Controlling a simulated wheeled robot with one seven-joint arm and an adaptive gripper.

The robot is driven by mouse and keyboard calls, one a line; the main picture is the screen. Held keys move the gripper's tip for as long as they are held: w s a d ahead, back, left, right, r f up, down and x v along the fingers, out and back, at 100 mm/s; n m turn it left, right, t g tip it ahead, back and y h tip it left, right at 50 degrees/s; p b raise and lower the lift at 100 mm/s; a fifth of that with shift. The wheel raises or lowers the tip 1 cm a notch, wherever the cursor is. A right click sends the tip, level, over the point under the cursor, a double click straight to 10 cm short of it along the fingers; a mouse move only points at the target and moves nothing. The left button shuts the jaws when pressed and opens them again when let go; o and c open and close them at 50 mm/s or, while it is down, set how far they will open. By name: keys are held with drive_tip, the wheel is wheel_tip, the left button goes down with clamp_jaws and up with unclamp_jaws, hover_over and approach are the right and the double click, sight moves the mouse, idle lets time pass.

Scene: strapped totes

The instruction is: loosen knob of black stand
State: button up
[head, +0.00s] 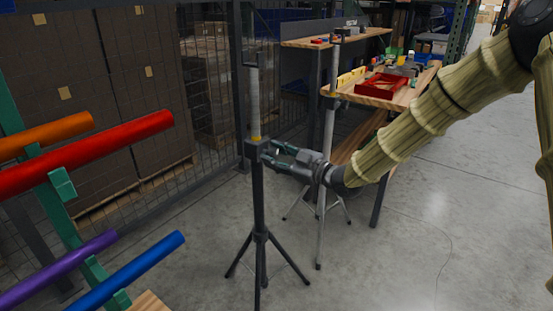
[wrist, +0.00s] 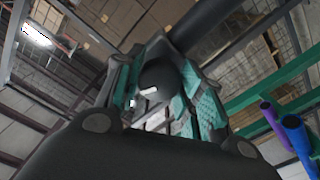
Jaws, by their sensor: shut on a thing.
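The black stand (head: 259,205) is upright on its tripod legs in the middle of the head view. A grey inner tube (head: 254,100) with a yellow band near its foot rises from the dark clamp collar. My gripper (head: 268,152) reaches in from the right at the collar. In the wrist view my gripper (wrist: 155,95) has its green-padded fingers shut around the dark round knob (wrist: 160,78), which has a white mark on it. In the head view the fingers hide the knob.
A second, lighter grey stand (head: 328,150) is close behind, right of the black stand. A wooden workbench (head: 400,97) carries a red tray (head: 383,86). A rack with coloured tubes (head: 85,153) fills the left side. Mesh fencing is behind; the floor at right is clear.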

drive_tip(key=shift+s+f+n, duration=0.1)
drive_tip(key=shift+n, duration=0.4)
drive_tip(key=o, duration=1)
drive_tip(key=shift+d, duration=0.1)
drive_tip(key=v, duration=1.2)
